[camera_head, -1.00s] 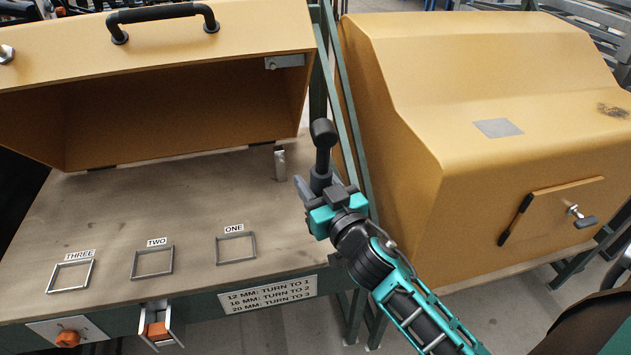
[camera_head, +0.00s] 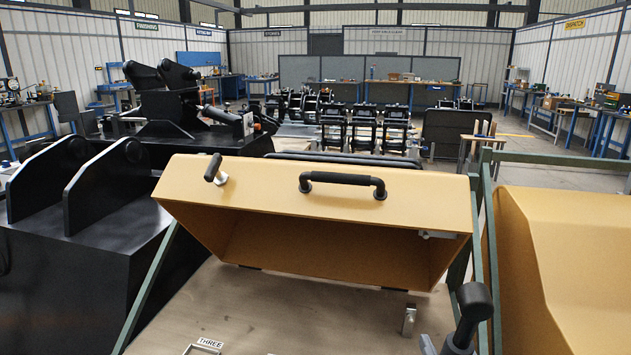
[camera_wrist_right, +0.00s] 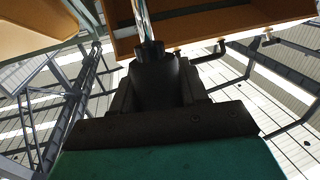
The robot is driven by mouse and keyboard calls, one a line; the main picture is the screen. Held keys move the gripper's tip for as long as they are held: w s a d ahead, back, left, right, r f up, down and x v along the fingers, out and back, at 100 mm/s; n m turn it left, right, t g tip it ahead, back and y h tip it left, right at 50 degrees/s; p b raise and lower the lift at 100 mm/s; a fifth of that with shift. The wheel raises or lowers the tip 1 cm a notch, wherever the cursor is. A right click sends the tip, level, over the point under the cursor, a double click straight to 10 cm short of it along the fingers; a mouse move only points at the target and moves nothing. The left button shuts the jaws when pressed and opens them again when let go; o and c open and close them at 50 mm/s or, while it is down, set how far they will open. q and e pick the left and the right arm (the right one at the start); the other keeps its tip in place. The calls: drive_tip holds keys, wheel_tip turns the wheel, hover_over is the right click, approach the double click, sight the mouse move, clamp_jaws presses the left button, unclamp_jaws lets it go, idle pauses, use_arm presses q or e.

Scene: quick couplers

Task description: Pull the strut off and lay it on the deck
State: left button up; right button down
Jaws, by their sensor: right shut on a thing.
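The dark strut (camera_head: 469,322) shows at the lower right of the head view, with a thick rounded black end uppermost. My right gripper (camera_wrist_right: 156,92) is shut on its dark body; in the wrist view a bright metal rod (camera_wrist_right: 143,20) runs up from that body. Most of this gripper is cut off by the head view's bottom edge. The strut stands over the right side of the deck (camera_head: 300,312). A small upright metal bracket (camera_head: 409,318) on the deck and a grey bracket (camera_head: 440,235) inside the raised yellow hood (camera_head: 270,190) appear clear of it. My left gripper is out of view.
The hood stands open with a black handle (camera_head: 342,182) on its face. A green frame post (camera_head: 486,255) and a second yellow housing (camera_head: 570,260) stand to the right. A large black attachment (camera_head: 75,260) is at left. The visible deck middle is bare beyond the THREE label (camera_head: 211,342).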

sight(448, 344)
drive_tip(key=r, duration=0.2)
drive_tip(key=s+r+p, duration=0.1)
drive_tip(key=shift+s+a, duration=0.1)
drive_tip(key=shift+a, duration=0.25)
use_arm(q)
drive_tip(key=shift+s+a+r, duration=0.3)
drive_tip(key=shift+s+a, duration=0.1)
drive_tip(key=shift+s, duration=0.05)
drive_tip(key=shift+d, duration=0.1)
